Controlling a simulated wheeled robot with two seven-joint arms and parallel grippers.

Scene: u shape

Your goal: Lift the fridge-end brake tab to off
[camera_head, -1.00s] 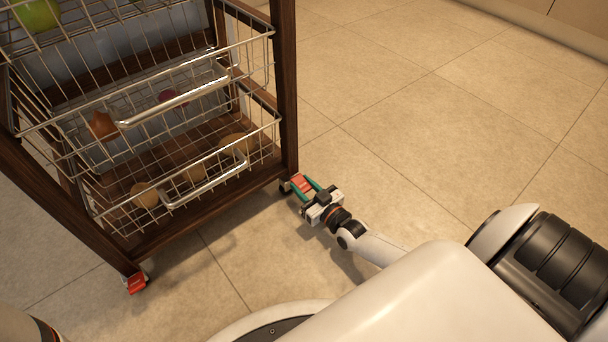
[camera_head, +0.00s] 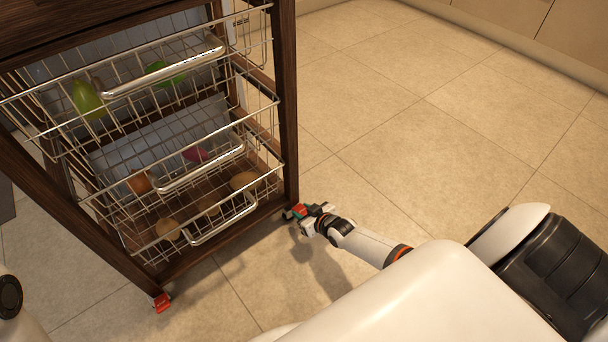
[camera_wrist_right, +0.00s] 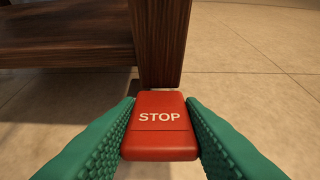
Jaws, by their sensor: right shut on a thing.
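A red brake tab (camera_wrist_right: 158,126) marked STOP sits at the foot of a dark wooden cart leg (camera_wrist_right: 160,40) in the right wrist view. The head view shows this tab (camera_head: 298,210) small at the cart's right front leg. My right gripper (camera_head: 301,213) is down near the floor, shut on this tab. Its green fingers lie along the tab's left and right sides. A second red brake tab (camera_head: 161,302) is at the cart's left front leg, with no gripper at it. My left gripper is out of view.
The wooden cart (camera_head: 290,120) holds wire baskets (camera_head: 205,152) with fruit and vegetables, with metal handles facing me. The tiled floor (camera_head: 400,150) to the right of the cart is clear. Pale cabinets (camera_head: 575,35) stand at the back right.

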